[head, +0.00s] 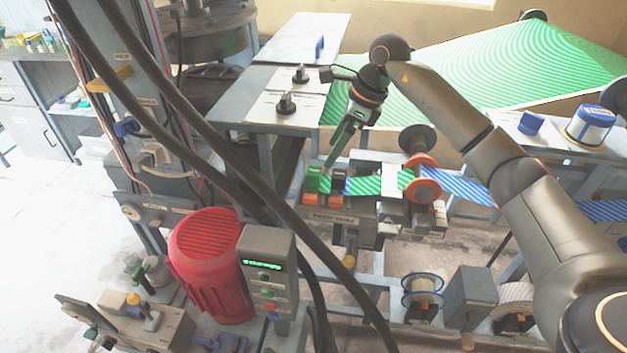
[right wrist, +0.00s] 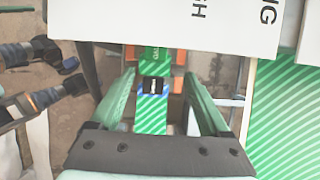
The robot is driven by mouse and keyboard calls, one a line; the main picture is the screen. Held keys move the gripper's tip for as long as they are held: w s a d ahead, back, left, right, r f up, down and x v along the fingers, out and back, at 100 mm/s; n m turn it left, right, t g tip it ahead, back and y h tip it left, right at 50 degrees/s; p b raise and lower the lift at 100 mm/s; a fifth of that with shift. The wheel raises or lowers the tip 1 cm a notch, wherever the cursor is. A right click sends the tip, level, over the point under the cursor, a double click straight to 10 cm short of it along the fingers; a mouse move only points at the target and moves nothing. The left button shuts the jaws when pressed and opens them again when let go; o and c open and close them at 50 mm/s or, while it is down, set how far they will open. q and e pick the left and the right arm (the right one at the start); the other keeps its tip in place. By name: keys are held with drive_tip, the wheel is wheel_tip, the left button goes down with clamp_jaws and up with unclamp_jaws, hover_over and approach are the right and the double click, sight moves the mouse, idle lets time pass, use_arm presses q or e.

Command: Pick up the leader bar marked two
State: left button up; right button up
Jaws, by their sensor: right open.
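A small dark bar (head: 338,181) lies across the left end of the green-striped strip (head: 363,185). I cannot read a two on any bar. My right gripper (head: 331,167) points down close above the dark bar. In the right wrist view its green fingers (right wrist: 157,110) are apart, on either side of the strip, with nothing held. My left gripper is out of view.
Orange-rimmed rollers (head: 426,191) stand right of the strip, with blue-striped web beyond. A red motor (head: 207,262) and a control box (head: 267,275) are at front left. Dark cables cross the foreground. White-topped tables (head: 300,38) stand behind. A large green sheet lies at back right.

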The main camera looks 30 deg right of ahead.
sight(318, 171)
drive_tip(key=shift+x, duration=0.75)
drive_tip(key=x, duration=0.2)
drive_tip(key=a+x, duration=0.1)
drive_tip(key=x, duration=0.1)
drive_tip(key=shift+s+f+p, duration=0.1)
drive_tip(key=shift+s+p, duration=0.05)
drive_tip(key=shift+p, duration=0.15)
drive_tip(key=shift+a+f, duration=0.1)
drive_tip(key=shift+f, duration=0.3)
clamp_jaws()
